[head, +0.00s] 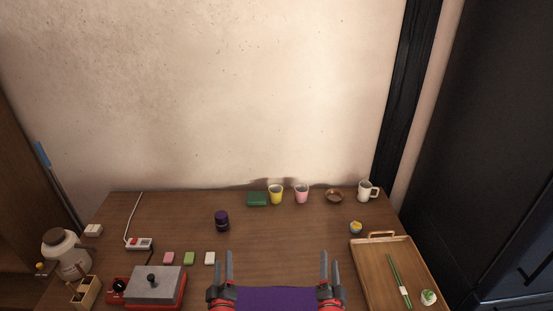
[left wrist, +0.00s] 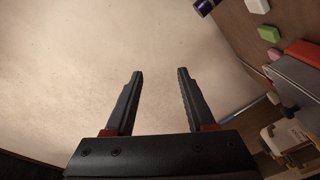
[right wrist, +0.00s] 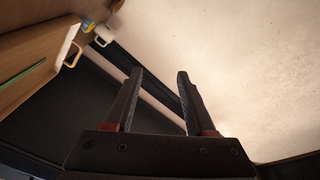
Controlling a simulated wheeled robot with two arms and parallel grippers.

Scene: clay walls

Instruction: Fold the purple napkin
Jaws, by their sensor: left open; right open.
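The purple napkin (head: 276,298) lies flat at the near edge of the wooden table, at the bottom of the head view. Only its far part shows; the rest is cut off by the frame. My left gripper (head: 229,268) is open and empty near the napkin's left side. It also shows in the left wrist view (left wrist: 159,98), facing the wall. My right gripper (head: 329,268) is open and empty near the napkin's right side. It also shows in the right wrist view (right wrist: 158,100). Neither gripper visibly touches the napkin. The napkin is not in either wrist view.
A wooden tray (head: 361,273) with green chopsticks stands on the right. A red and grey box (head: 155,286) and small coloured blocks (head: 189,258) are on the left. A dark jar (head: 222,221), cups (head: 276,194) and a mug (head: 365,192) stand further back. Table beyond the napkin is clear.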

